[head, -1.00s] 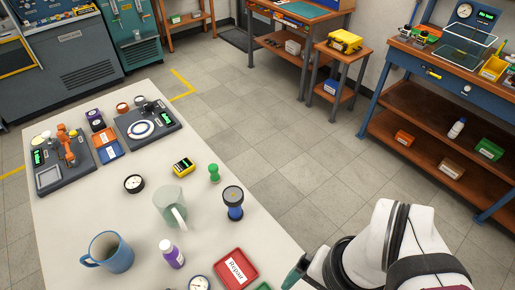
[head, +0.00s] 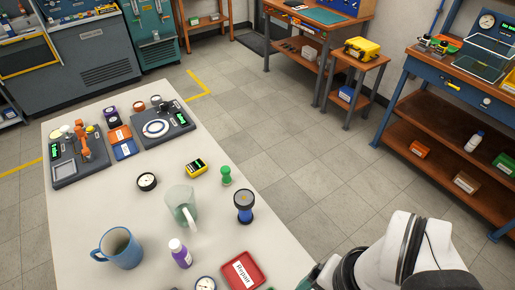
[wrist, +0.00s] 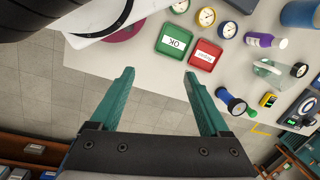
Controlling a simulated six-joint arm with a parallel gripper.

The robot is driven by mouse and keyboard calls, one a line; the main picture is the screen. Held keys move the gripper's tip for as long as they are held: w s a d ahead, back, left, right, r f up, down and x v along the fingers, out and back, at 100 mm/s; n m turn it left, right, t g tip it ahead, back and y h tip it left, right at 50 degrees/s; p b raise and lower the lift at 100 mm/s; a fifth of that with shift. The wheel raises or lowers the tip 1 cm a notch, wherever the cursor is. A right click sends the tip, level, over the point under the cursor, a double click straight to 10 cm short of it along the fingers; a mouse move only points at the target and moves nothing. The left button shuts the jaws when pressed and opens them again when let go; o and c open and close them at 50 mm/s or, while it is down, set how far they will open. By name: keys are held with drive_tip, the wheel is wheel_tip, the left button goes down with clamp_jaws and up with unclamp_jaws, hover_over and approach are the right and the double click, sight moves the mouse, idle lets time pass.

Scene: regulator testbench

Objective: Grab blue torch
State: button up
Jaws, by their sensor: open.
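The blue torch (head: 244,207) stands on the white table near its right edge, with a dark, wide head at the top. In the wrist view the torch (wrist: 232,102) shows to the right of my right-hand finger, close to it in the picture but apart from it. My gripper (wrist: 158,75) has teal fingers spread wide, with nothing between them. In the head view only a bit of a teal finger (head: 317,271) shows at the bottom, to the right of the table edge; the rest is hidden by my white wrist.
Open floor lies right of the table.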

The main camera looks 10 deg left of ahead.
drive_tip(key=w+d+f+n+g+h, duration=0.1)
drive_tip(key=w+d+n+g+h, duration=0.2)
drive_tip(key=n, duration=0.4)
drive_tip(key=n+t+h, duration=0.4)
drive_tip(key=n+t, duration=1.2)
drive_tip(key=n, duration=1.4)
hover_over(241, 211)
drive_tip(key=s+a, duration=0.2)
drive_tip(key=s, duration=0.3)
wheel_tip(241, 211, down, 8)
drive_tip(key=f, duration=0.7)
drive_tip(key=shift+w+f, duration=0.3)
drive_tip(key=shift+w, duration=0.05)
drive_tip(key=shift+g, duration=0.3)
drive_tip(key=x, duration=0.7)
drive_tip(key=shift+w+d+r, duration=0.1)
drive_tip(key=shift+r, duration=0.05)
clamp_jaws()
